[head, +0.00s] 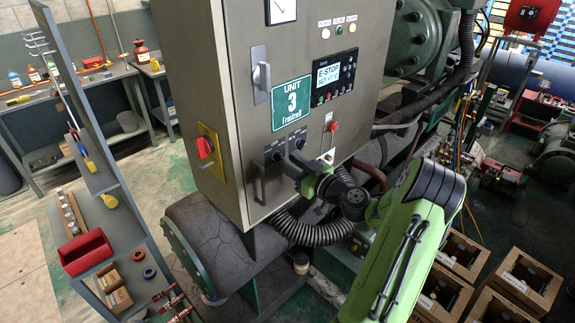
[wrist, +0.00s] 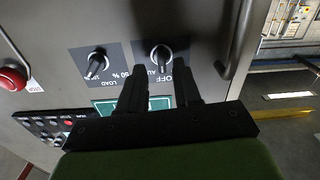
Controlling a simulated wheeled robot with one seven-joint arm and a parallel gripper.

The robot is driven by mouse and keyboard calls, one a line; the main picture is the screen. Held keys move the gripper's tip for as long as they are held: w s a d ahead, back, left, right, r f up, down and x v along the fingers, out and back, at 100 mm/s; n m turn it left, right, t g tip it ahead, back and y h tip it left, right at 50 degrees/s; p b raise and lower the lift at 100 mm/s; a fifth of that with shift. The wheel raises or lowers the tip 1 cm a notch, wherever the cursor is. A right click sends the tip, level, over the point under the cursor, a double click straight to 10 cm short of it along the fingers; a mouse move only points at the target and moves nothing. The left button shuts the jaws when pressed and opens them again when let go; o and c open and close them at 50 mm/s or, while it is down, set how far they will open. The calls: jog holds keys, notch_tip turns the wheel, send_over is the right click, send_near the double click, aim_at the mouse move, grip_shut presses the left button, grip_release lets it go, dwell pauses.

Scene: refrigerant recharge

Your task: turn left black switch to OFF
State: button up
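The left black switch (head: 275,156) is a round knob on the lower front of the grey cabinet. In the wrist view, which is upside down, it is the knob (wrist: 161,56) on the right, beside the OFF lettering; AUTO is partly hidden. Its exact setting is hard to tell. The right black switch (head: 299,143), with a LOAD label, shows on the left in the wrist view (wrist: 96,64). My gripper (head: 300,170) is close in front of the panel. Its two black fingers (wrist: 161,76) are apart and empty, with the left switch just beyond the gap between their tips.
A bar handle (head: 259,184) stands out left of the switches. A red stop button (head: 333,126) and a display panel (head: 335,76) are nearby. A red-and-yellow rotary switch (head: 205,148) is on the cabinet's side. A black ribbed hose (head: 312,232) runs below.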

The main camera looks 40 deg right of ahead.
jog(key=s+b, duration=0.3)
jog(key=s, duration=0.4)
jog(key=shift+s, duration=0.1)
dwell(0.4)
jog(key=w+a+f+n+g+y, duration=0.15)
jog(key=a+g, duration=0.35)
jog(key=a, duration=0.7)
jog(key=w+a+f+n+g+y, duration=0.1)
jog(key=w+a+n+g+y, duration=0.3)
jog(key=a, duration=0.7)
jog(key=s+a+r+m+g+h, duration=0.1)
jog(key=s+a+r+m+h, duration=0.1)
jog(key=s, duration=0.9)
jog(key=s+a+r+m+g+h, duration=0.1)
jog(key=s+a+m+h, duration=0.3)
jog(key=s, duration=0.6)
jog(key=shift+s+a+r+m+g, duration=0.4)
jog(key=shift+a+m+g, duration=0.05)
jog(key=shift+a+g, duration=0.3)
